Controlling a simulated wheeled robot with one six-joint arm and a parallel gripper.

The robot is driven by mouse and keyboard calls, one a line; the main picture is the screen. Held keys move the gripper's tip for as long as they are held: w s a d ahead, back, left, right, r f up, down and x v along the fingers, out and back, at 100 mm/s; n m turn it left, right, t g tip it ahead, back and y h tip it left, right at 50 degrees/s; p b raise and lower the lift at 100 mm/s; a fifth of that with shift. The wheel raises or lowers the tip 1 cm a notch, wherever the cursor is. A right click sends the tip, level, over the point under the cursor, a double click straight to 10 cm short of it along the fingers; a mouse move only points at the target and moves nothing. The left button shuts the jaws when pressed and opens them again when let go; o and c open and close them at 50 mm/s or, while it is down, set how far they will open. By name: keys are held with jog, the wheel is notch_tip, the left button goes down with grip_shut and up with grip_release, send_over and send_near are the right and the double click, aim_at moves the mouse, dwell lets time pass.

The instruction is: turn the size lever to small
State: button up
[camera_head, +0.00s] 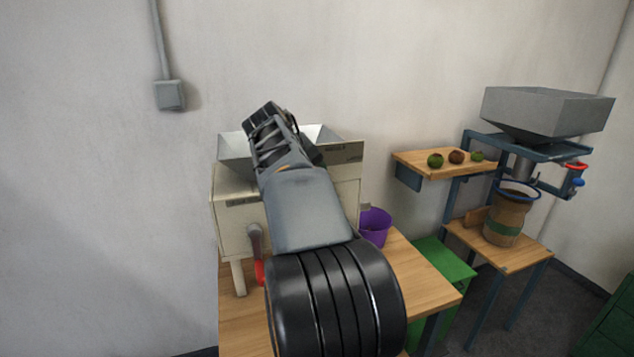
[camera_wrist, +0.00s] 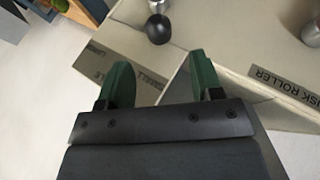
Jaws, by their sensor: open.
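The size lever shows in the wrist view as a short stem with a black ball knob (camera_wrist: 158,28), on the cream machine (camera_wrist: 232,40). A plate below the knob carries lettering that seems to read LARGE on the left and SMALL nearer the right. My gripper (camera_wrist: 160,68) is open and empty. Its two green fingers are spread, and the knob is beyond the fingertips, not touching them. In the head view the machine (camera_head: 232,215) stands on the table, and my gripper (camera_head: 264,118) is over its hopper. My arm covers much of the machine, and I cannot make out the lever there.
A red-handled lever (camera_head: 259,272) is on the machine's front. A purple bucket (camera_head: 375,227) stands at its right. Farther right are a shelf (camera_head: 413,160) with chestnuts and a grey hopper (camera_head: 545,112) above a sack (camera_head: 507,222). A "DISK ROLLER" label (camera_wrist: 285,86) is at the wrist view's right.

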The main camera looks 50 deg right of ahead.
jog(key=v, duration=0.6)
jog(key=shift+r, duration=0.2)
jog(key=shift+w+a, duration=0.1)
